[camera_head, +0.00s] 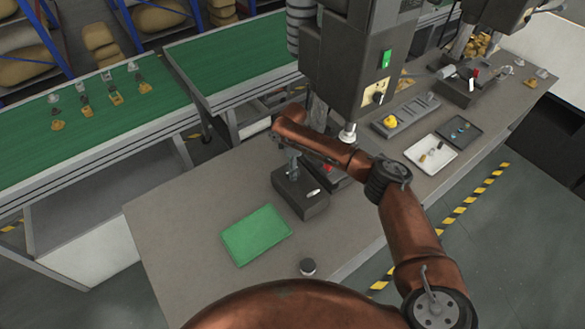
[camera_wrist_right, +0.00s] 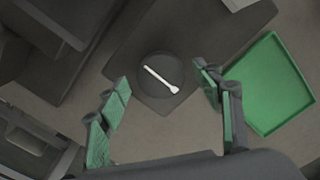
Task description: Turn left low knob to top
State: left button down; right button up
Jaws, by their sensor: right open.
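The low knob is a dark round dial with a white pointer (camera_wrist_right: 161,79), seen in the right wrist view on top of a dark box (camera_wrist_right: 135,48). The pointer lies diagonally, from upper left to lower right, with its wider end at lower right. In the head view my right arm partly hides the area behind the box.
A green tray (camera_head: 256,236) lies in front of the box; it is at right in the wrist view (camera_wrist_right: 272,85). A small dark round piece (camera_head: 308,267) sits near the table's front edge. A tall grey machine (camera_head: 345,70) rises behind. A white tray (camera_head: 431,155) lies at right.

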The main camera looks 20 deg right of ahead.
jog(key=shift+f, duration=0.35)
jog(key=shift+s, duration=0.1)
jog(key=shift+c, duration=0.4)
jog(key=c, duration=1.1)
